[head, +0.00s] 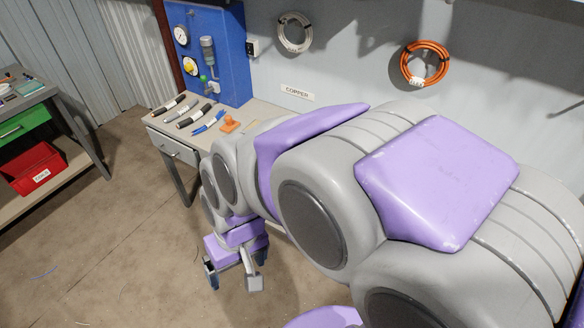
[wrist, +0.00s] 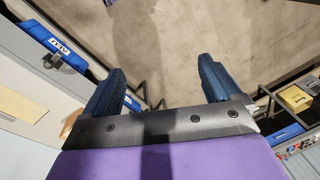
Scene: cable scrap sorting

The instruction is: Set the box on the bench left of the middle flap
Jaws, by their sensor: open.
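My gripper (head: 234,284) hangs low over the floor, in front of the bench. In the wrist view my gripper (wrist: 163,68) has its two blue fingers wide apart, with only floor between them. The bench (head: 260,109) stands against the back wall, partly hidden by my arm. I cannot pick out the task's box or the middle flap for sure in either view. A flat tan piece (wrist: 22,106) lies on a pale surface at the left of the wrist view.
Several hand tools (head: 190,115) and an orange object (head: 229,124) lie on the bench's left part. A blue bin (wrist: 55,42) labelled ALU is left of my fingers; a yellow container (wrist: 295,98) is at right. A second bench with a red bin (head: 35,168) stands far left. Floor between is clear.

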